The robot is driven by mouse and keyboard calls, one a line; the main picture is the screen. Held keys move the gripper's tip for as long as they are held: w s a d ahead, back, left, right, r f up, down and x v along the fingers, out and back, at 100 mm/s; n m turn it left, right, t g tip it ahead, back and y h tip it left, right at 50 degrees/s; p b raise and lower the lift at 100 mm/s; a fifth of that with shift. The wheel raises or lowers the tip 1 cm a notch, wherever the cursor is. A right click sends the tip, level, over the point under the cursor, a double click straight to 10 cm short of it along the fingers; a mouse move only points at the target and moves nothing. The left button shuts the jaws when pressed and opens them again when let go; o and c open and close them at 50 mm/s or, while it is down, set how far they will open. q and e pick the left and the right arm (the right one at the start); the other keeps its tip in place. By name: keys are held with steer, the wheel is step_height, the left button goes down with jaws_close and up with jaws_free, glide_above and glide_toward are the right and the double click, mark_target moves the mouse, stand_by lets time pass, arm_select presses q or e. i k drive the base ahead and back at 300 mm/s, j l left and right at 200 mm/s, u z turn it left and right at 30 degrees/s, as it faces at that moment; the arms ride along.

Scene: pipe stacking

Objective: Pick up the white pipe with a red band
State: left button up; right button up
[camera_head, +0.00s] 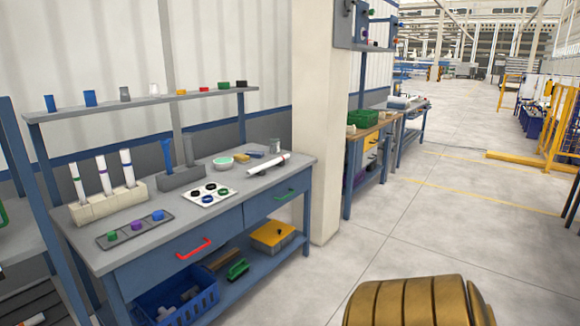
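A white pipe (265,166) lies on its side on the workbench top (245,196), near the bench's right end. It has a small reddish mark near its far right end, which looks like the red band. Three other white pipes stand upright in a pale block holder (108,204) at the bench's left. Their bands look green (76,178), purple (102,172) and blue (127,170). Neither of my grippers is in view.
A grey block (181,178) with blue uprights, a white board with rings (210,203), a bowl (223,162) and a tray of coloured pieces (135,235) share the bench. A shelf (150,100) runs above. A pillar (318,120) stands right; floor beyond is open.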

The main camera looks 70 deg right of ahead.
mark_target(253, 172)
steer(key=l+z, duration=0.15)
steer(key=z, duration=0.3)
steer(key=i+l+z, duration=0.1)
steer(key=z, duration=0.4)
steer(key=i+l+z, duration=0.1)
steer(key=z, duration=0.8)
steer(key=i+l, duration=0.15)
steer(key=i, duration=0.3)
steer(key=i+l+z, duration=0.1)
steer(key=i, duration=0.3)
steer(key=z, duration=0.25)
